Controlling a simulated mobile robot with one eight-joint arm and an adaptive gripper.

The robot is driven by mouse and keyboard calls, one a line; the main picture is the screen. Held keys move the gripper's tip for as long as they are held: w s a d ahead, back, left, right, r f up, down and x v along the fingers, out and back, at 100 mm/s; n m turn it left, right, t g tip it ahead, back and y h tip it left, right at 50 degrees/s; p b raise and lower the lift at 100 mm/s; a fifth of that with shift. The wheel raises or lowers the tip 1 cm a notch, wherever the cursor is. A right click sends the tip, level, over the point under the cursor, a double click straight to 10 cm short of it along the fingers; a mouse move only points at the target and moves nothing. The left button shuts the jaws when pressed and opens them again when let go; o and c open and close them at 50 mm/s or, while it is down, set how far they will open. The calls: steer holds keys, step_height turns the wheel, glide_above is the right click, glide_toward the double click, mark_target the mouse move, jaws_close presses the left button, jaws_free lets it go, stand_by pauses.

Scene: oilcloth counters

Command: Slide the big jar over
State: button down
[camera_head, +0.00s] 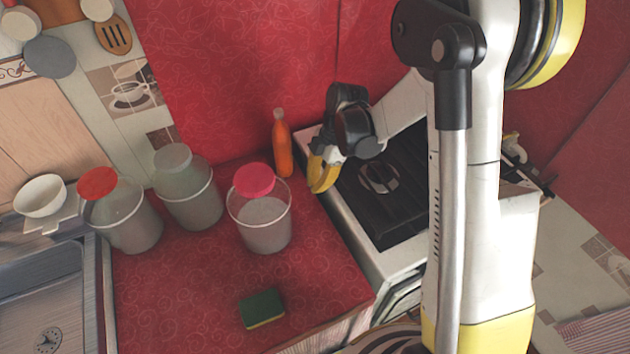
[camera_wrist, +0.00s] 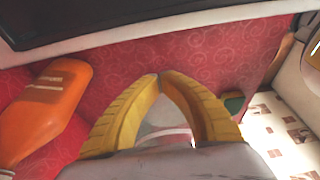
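Three clear jars stand on the red counter: one with a red lid (camera_head: 127,222), one with a grey lid (camera_head: 190,195) and one with a pink lid (camera_head: 262,228). They look close in size, so I cannot tell for sure which is the big one. My gripper (camera_head: 318,186) is to the right of the pink-lidded jar, above the counter near the stove edge, apart from that jar. In the wrist view its yellow fingers (camera_wrist: 160,77) meet at the tips, holding nothing I can make out. A pale, see-through shape shows between the fingers, partly hidden.
An orange bottle (camera_head: 282,150) stands behind my gripper; it also shows in the wrist view (camera_wrist: 42,112). A green sponge (camera_head: 262,308) lies at the front. The stove (camera_head: 385,205) is right, the sink (camera_head: 45,290) and white bowl (camera_head: 40,196) left. Counter before the jars is mostly clear.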

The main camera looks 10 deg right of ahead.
steer(key=b+x, duration=0.2)
steer(key=x, duration=0.4)
steer(key=shift+w+d+f, duration=0.1)
steer(key=shift+f, duration=0.05)
steer(key=a, duration=0.3)
steer(key=shift+s+a+r+b, duration=0.2)
steer(key=shift+s+r+b, duration=0.1)
steer(key=shift+s, duration=0.1)
steer(key=shift+a, duration=0.25)
steer(key=shift+a, duration=0.1)
steer(key=s+a, duration=0.1)
steer(key=a, duration=0.5)
steer(key=s+a+b, duration=0.1)
steer(key=s+a, duration=0.1)
steer(key=a, duration=0.5)
steer(key=s+a, duration=0.1)
steer(key=a, duration=0.6)
steer(key=shift+s+a+b, duration=0.2)
steer(key=shift+s+b, duration=0.1)
steer(key=shift+b, duration=0.05)
